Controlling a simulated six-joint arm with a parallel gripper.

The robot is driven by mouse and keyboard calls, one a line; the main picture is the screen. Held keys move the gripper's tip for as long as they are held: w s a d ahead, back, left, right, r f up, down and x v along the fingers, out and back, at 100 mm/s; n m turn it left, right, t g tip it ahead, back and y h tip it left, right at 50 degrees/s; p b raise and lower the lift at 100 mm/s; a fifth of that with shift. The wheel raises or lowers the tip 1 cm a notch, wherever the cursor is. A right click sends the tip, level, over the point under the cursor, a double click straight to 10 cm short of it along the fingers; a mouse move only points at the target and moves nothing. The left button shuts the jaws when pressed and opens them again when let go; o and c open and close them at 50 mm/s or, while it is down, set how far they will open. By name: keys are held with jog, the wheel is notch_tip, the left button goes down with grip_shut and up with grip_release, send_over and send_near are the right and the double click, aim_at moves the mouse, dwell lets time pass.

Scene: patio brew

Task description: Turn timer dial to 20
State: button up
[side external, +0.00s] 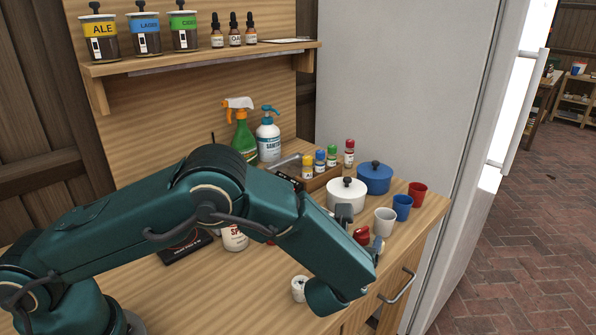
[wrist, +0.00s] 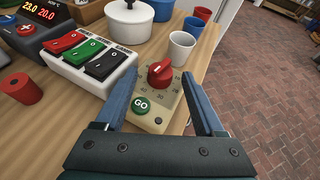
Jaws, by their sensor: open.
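The timer is a cream-coloured box (wrist: 152,115) with a red dial (wrist: 160,74) on top and a green GO button (wrist: 141,105) in front of it. Numbers ring the dial, too small to read surely; the dial's white mark is hard to make out. My gripper (wrist: 165,88) is open in the wrist view, with one blue-grey finger on each side of the timer and dial. The fingers appear apart from the dial. In the side external view the red dial (side external: 362,235) shows just beyond my wrist, and my arm hides most of the timer.
White (wrist: 182,48), blue and red cups stand behind the timer near the counter's right edge. A white pot (wrist: 129,20) and blue pot stand behind. A switch box (wrist: 92,58) with red, green and black rockers is to the left, near a red cylinder (wrist: 20,86).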

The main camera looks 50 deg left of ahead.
grip_shut()
jog(key=shift+w+d+r+n+g+y, duration=0.1)
jog(key=shift+w+d+n+g+y, duration=0.15)
jog(key=shift+n+g+y, duration=0.5)
jog(key=shift+w+d+r+n+g+y, duration=0.15)
jog(key=shift+n+g+y, duration=0.3)
jog(key=shift+n+y, duration=0.6)
jog(key=shift+w+f, duration=0.1)
jog(key=shift+n+g+y, duration=0.4)
jog(key=shift+n, duration=0.2)
grip_release()
jog(key=shift+f, duration=0.1)
jog(key=shift+s+d, duration=0.1)
jog(key=shift+s, duration=0.1)
jog(key=shift+v, duration=2.55)
